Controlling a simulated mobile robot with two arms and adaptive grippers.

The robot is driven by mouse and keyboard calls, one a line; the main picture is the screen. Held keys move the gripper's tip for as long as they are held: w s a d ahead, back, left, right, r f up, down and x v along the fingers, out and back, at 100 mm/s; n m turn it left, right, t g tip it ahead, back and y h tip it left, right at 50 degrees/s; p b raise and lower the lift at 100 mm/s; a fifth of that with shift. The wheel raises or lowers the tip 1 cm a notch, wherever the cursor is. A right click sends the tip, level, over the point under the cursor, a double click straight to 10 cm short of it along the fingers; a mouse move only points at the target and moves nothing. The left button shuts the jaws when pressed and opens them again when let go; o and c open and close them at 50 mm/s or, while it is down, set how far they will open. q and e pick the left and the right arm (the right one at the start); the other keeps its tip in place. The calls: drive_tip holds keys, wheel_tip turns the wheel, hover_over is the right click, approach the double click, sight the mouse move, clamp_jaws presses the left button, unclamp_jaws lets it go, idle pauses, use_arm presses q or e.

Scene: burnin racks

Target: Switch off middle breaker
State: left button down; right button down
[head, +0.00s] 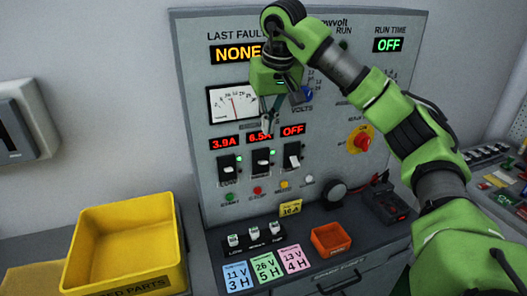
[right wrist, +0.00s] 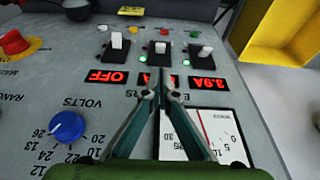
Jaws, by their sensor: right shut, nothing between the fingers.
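The middle breaker (head: 262,161) is a black switch with a white lever, set in the grey panel under the red 6.5A display, with a green light beside it. It also shows in the right wrist view (right wrist: 160,54), upside down, just beyond the fingertips. My right gripper (head: 267,122) is shut and empty, its tips over the 6.5A display and above the breaker, and they partly hide that display. In the right wrist view the fingers (right wrist: 158,88) meet in front of the breaker, apart from its lever. My left gripper is not in view.
The left breaker (head: 228,169) reads 3.9A, and the right breaker (head: 292,157) reads OFF. A red knob (head: 361,141) sits to the right. A blue knob (right wrist: 67,126) is near the gripper. A yellow bin (head: 124,246) and an orange tray (head: 331,239) stand below.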

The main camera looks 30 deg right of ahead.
drive_tip(key=shift+f, duration=0.1)
drive_tip(key=p, duration=0.2)
hover_over(262, 161)
drive_tip(key=s, duration=0.2)
drive_tip(key=f, duration=0.8)
drive_tip(key=shift+w+a, duration=0.1)
drive_tip(key=shift+a, duration=0.1)
drive_tip(key=shift+x, duration=0.75)
